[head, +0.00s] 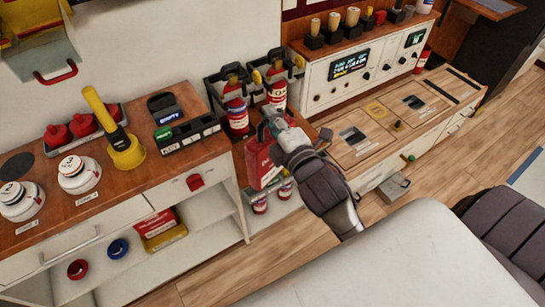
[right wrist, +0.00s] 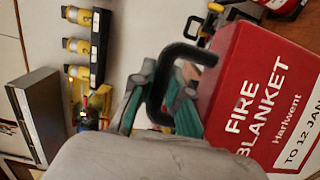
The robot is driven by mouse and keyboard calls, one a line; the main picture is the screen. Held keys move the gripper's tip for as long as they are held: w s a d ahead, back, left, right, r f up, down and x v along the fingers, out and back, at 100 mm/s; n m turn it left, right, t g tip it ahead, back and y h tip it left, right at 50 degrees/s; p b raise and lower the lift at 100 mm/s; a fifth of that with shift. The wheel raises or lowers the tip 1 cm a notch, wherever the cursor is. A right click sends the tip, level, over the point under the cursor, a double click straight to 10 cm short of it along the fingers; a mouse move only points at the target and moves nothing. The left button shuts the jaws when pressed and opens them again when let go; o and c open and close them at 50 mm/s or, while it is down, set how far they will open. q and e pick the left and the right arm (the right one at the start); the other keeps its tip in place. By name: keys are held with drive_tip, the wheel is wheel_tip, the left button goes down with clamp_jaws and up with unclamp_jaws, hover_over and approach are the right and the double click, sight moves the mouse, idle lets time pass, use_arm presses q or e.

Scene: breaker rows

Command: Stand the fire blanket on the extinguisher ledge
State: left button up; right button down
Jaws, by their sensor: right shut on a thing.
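The fire blanket is a red box with white lettering and a black handle (head: 262,163); it also shows large in the right wrist view (right wrist: 265,95). My right gripper (head: 275,122) is shut on its handle, and the teal fingers show around the handle in the right wrist view (right wrist: 160,98). The box hangs roughly upright at the front of the extinguisher ledge (head: 240,148); I cannot tell whether it touches the ledge. Two red extinguishers (head: 236,106) (head: 276,90) stand at the back of the ledge. My left gripper is not in view.
A wooden counter (head: 130,185) with a yellow plunger-like tool (head: 122,148) and white detectors lies left. A white control console (head: 345,75) and a low bench (head: 385,125) lie right. Red-and-white cans (head: 260,203) stand on a shelf below the ledge.

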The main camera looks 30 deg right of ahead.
drive_tip(key=shift+h, duration=0.3)
drive_tip(key=w+d+f+b, duration=0.1)
drive_tip(key=d+f+b, duration=0.1)
drive_tip(key=w+d+f+b, duration=0.2)
drive_tip(key=shift+w+f, duration=0.1)
drive_tip(key=shift+f, duration=0.2)
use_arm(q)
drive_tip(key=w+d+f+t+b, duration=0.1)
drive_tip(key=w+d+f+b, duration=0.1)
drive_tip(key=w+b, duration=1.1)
use_arm(e)
drive_tip(key=w+d+f+m+h+b, duration=0.1)
drive_tip(key=w+d+m+h+b, duration=0.15)
drive_tip(key=d, duration=0.65)
drive_tip(key=w+d+f+m+h+b, duration=0.1)
drive_tip(key=w+d+h+b, duration=0.15)
drive_tip(key=d, duration=0.65)
use_arm(q)
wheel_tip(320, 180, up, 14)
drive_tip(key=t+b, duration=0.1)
drive_tip(key=b, duration=0.2)
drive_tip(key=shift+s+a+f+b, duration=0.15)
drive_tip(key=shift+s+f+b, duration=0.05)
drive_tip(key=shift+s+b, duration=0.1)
use_arm(e)
drive_tip(key=w+a+f, duration=0.1)
drive_tip(key=w+f, duration=1)
drive_tip(key=shift+w+g, duration=0.4)
drive_tip(key=shift+a, duration=0.1)
